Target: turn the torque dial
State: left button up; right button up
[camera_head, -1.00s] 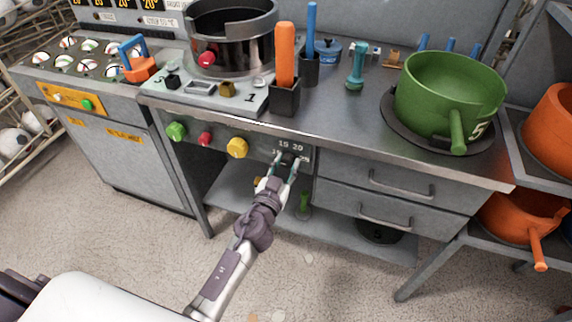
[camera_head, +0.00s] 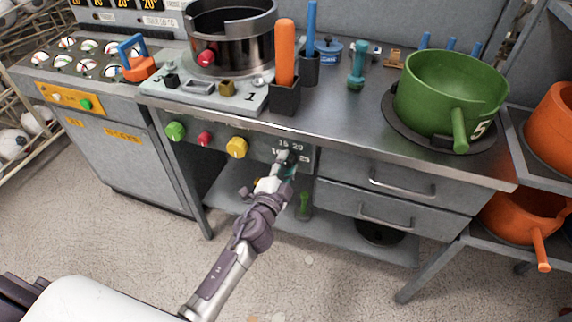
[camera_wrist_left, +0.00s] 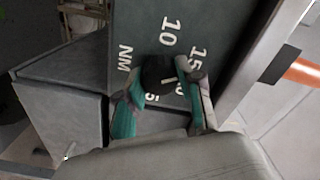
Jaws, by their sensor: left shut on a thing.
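The torque dial is a small dark knob on the grey front panel, right of the yellow knob. In the left wrist view the black dial (camera_wrist_left: 158,72) sits between my two fingers, with white marks "NM", "10" and "15" around it. In the head view my left gripper (camera_head: 287,166) is at the panel, with its fingers closed on the dial, and it hides most of the dial. The numbers "15 20" (camera_head: 290,146) show above it and "25" to its right. My right gripper is not in view.
A green knob (camera_head: 175,131), a red knob (camera_head: 204,139) and a yellow knob (camera_head: 237,147) stick out left of the dial. Two drawers with handles (camera_head: 402,187) are at the right. A green pot (camera_head: 450,92) stands on the counter above. The floor in front is open.

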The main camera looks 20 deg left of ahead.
pick_arm(q)
jog(key=m, duration=0.6)
jog(key=shift+m, duration=0.3)
jog(key=m, duration=0.5)
jog(key=shift+m, duration=0.3)
jog(key=o, duration=1.2)
jog(key=shift+c, duration=0.2)
jog(key=s, duration=1.2)
jog(key=shift+a, duration=0.2)
